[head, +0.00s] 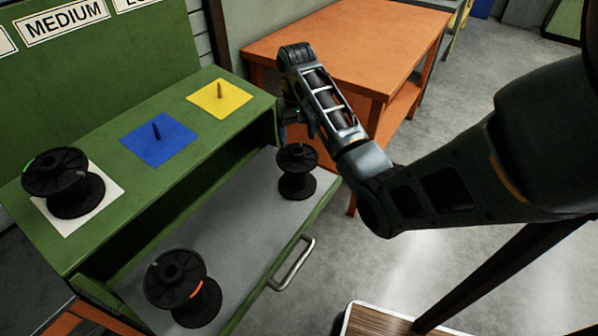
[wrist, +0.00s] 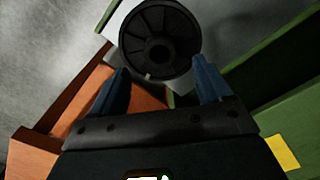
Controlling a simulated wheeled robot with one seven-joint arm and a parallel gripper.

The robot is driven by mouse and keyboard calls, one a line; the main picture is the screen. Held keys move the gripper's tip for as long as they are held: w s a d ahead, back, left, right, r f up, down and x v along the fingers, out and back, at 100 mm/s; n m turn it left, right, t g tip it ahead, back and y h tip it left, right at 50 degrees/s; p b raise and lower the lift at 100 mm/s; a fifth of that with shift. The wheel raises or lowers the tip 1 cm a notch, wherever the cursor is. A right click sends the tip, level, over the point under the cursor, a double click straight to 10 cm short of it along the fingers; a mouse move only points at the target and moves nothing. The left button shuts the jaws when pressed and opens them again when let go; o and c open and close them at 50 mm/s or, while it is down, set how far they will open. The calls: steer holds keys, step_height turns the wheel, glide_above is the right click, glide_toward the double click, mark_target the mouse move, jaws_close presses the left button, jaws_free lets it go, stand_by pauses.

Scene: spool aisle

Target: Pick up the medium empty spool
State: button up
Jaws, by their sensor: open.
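A black empty spool (head: 297,172) stands upright at the right end of the pulled-out grey drawer (head: 225,225). My gripper (head: 291,125) is open just above it. In the wrist view the spool's round top flange (wrist: 158,42) shows just beyond and between the blue fingertips (wrist: 162,82); contact cannot be told. A second black spool with an orange mark (head: 182,289) stands in the drawer's near left part. A third black spool with a green mark (head: 64,183) stands on a white square on the green cabinet top. No size label shows on the spools themselves.
A blue square (head: 158,147) and a yellow square (head: 219,97), each with a bare peg, lie on the green cabinet top (head: 120,200). A sign reading MEDIUM (head: 63,20) is behind. The drawer has a metal handle (head: 292,264). An orange table (head: 350,45) stands behind my arm.

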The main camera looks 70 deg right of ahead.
mark_target(297, 148)
step_height(297, 148, down, 5)
steer(key=shift+s+a+f+p, duration=0.1)
steer(key=shift+f+p, duration=0.05)
steer(key=shift+p, duration=0.15)
jaws_close()
stand_by(0.7)
